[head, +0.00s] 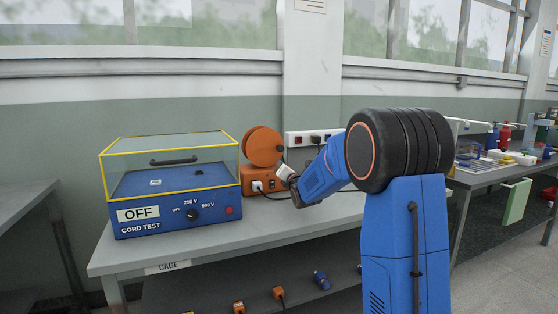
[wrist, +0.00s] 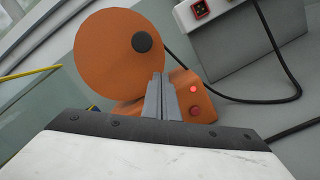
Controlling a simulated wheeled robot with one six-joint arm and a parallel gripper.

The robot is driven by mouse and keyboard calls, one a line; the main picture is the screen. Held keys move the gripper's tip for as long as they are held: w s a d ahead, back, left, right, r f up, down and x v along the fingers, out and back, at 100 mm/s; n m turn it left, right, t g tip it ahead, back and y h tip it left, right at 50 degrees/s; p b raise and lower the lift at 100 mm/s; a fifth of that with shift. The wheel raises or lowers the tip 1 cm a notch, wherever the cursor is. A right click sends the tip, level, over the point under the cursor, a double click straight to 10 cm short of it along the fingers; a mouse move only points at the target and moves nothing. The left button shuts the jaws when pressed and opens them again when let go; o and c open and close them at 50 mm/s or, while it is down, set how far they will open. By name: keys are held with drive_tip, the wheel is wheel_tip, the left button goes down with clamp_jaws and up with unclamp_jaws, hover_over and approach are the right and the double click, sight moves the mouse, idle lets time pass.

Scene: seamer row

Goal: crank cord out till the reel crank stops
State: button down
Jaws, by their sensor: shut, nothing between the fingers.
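The orange cord reel (head: 263,146) stands on its orange base (head: 262,180) on the bench, right of the cord test box. In the wrist view the reel's round disc (wrist: 105,65) faces me, with a dark round knob (wrist: 142,42) near its upper right rim. My gripper (wrist: 158,76) is shut and empty, its fingertips just below the knob and in front of the disc. I cannot tell whether they touch the reel. A lit red light (wrist: 194,88) and a red button (wrist: 195,111) show on the base. In the head view my gripper (head: 283,172) is beside the reel, its fingertips hard to see.
The cord test box (head: 172,214) reads OFF, with a yellow-edged clear cover (head: 170,150) over it. A socket strip (head: 315,138) is on the wall behind, and a black cord (wrist: 235,99) runs along the bench. The bench front (head: 220,250) is clear.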

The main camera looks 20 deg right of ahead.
drive_tip(key=s+f, duration=0.2)
drive_tip(key=s, duration=0.8)
drive_tip(key=shift+a, duration=0.2)
